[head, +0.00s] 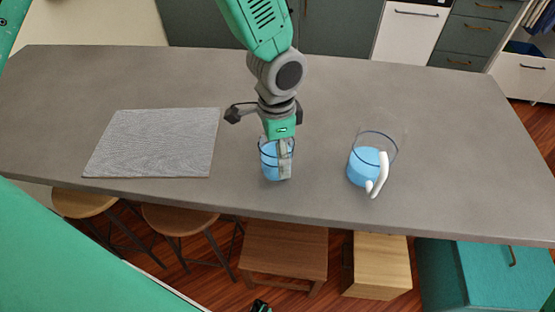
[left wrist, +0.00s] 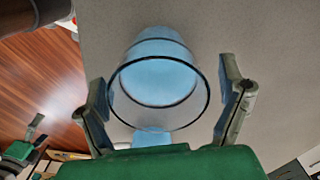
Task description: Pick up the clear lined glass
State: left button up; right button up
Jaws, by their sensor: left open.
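The clear lined glass (head: 268,163) stands upright on the grey counter, with dark line rings and a light blue lower part. In the left wrist view the glass (left wrist: 158,58) sits between the two spread fingers, its rim toward the camera. My left gripper (head: 285,166) is open around the glass, pointing down from above, and hides part of its right side in the head view. A gap shows beside the right finger; contact on the left is hard to tell. My right gripper (left wrist: 28,142) shows small at the left edge of the left wrist view, away from the glass.
A clear pitcher (head: 363,166) with a white handle and blue lower part stands to the right on the counter (head: 440,130). A grey woven mat (head: 155,143) lies to the left. Wooden stools (head: 180,219) stand along the front edge. The counter between is clear.

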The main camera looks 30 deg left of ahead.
pick_arm(q)
jog(key=c, duration=1.6)
jog(key=shift+o, duration=0.2)
jog(key=shift+r, duration=0.1)
